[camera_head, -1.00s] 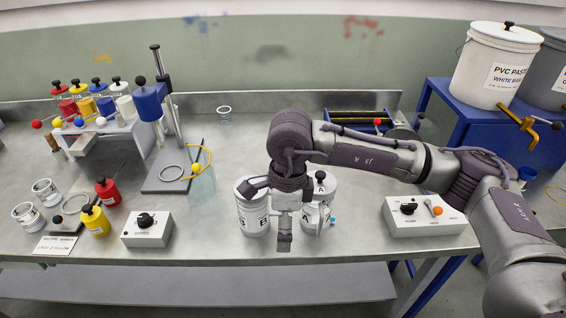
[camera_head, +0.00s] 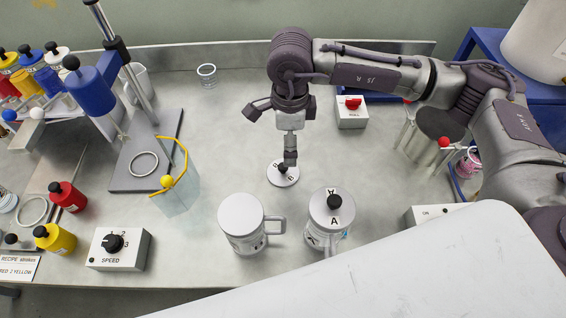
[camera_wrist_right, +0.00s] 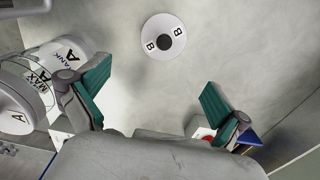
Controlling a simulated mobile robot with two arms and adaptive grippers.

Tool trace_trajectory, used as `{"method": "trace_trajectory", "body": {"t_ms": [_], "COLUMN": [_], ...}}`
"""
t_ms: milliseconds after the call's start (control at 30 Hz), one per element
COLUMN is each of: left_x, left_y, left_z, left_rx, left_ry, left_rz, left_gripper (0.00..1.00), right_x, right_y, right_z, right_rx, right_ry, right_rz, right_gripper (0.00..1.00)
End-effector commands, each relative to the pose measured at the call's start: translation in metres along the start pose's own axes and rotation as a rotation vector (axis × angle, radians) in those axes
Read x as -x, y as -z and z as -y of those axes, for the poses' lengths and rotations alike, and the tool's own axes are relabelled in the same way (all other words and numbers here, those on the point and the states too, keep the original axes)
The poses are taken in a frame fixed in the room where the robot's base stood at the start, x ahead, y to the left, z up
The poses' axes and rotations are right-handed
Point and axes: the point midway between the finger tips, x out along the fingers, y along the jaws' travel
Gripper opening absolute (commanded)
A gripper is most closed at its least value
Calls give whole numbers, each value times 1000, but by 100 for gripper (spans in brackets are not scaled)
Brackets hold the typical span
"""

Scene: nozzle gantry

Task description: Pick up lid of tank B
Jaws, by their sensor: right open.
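The lid of tank B (camera_head: 283,174) is a flat white disc with a black knob and B marks. It lies flat on the bench behind the tanks. In the right wrist view the lid (camera_wrist_right: 164,40) shows whole, ahead of the gap between my fingers. My right gripper (camera_head: 280,138) is open and empty close to the lid in the head view, its finger overlapping the far rim. Its teal pads (camera_wrist_right: 155,82) stand wide apart. The tank with a plain white top (camera_head: 241,214) stands left of tank A (camera_head: 331,212), which wears its own A lid. My left gripper is out of view.
Tank A (camera_wrist_right: 50,75) also shows at the wrist view's left edge. A blue stirrer stand (camera_head: 145,165) and clear beaker (camera_head: 178,192) stand left of the lid. A red-button box (camera_head: 351,112) stands behind right. A large white surface covers the lower right. Bare bench surrounds the lid.

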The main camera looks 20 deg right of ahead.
Motion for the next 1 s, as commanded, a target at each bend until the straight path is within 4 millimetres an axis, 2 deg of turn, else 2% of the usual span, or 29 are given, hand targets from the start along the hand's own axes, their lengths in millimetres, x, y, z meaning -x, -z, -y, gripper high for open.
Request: {"method": "trace_trajectory", "body": {"t_ms": [100,233,400,533,633,800,1000], "left_x": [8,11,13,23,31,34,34], "left_y": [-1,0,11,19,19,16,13], "left_z": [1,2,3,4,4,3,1], "left_rx": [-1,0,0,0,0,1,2], "left_ry": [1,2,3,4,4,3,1], "left_rz": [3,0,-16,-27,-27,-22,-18], "left_gripper": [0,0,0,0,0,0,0], "right_x": [-24,-44,-55,-67,-82,-103,-107], "right_y": [0,0,-1,-6,-12,-12,-12], "right_z": [-1,0,1,1,2,3,4], "right_rx": [-2,-2,-1,-2,-1,-1,-1], "right_ry": [-5,-3,0,-3,-4,-2,0], "right_rz": [-3,-2,0,-2,-3,-1,1], "right_gripper": [100,100,100,100,100,100,100]}}
